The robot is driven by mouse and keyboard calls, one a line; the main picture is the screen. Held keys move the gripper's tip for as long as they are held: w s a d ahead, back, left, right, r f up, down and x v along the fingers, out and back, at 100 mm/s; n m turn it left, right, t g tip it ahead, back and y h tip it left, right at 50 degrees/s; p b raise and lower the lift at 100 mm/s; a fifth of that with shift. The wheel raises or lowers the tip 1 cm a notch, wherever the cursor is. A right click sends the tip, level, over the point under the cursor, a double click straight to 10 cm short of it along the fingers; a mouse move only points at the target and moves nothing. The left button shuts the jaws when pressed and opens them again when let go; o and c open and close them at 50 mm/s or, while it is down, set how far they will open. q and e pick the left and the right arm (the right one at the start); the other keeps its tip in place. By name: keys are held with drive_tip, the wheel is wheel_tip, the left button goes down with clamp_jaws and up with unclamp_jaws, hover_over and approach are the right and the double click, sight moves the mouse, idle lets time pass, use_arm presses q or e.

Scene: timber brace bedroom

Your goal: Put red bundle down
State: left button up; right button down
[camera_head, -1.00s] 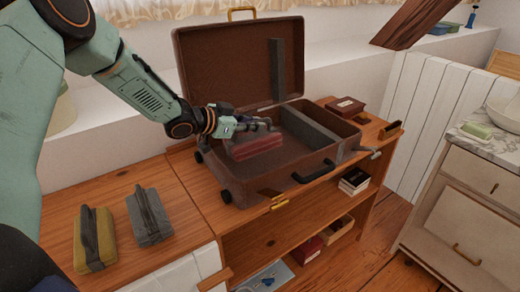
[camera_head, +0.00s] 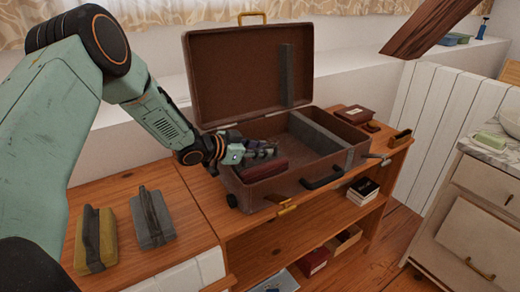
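The red bundle (camera_head: 265,169) is low in the left part of the open brown suitcase (camera_head: 275,190), just behind its front wall. My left gripper (camera_head: 268,150) reaches in from the left, directly above the bundle. Its fingers are at the bundle's top and appear shut on it; the grip itself is partly hidden. Whether the bundle touches the suitcase floor cannot be seen. My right gripper is not in view.
A grey divider (camera_head: 318,132) crosses the suitcase, and its lid (camera_head: 240,75) stands open behind. A yellow bundle (camera_head: 108,240) and a grey bundle (camera_head: 152,220) lie on the wooden bench to the left. A dark red box (camera_head: 356,114) sits behind the suitcase's right side.

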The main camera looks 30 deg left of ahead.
use_arm(q)
drive_tip(key=shift+o, duration=0.6)
drive_tip(key=shift+d, duration=0.25)
drive_tip(key=shift+w, duration=0.1)
drive_tip(key=shift+a, duration=0.15)
drive_tip(key=shift+a, duration=0.15)
drive_tip(key=p+v, duration=0.5)
drive_tip(key=v, duration=0.7)
drive_tip(key=shift+d, duration=0.2)
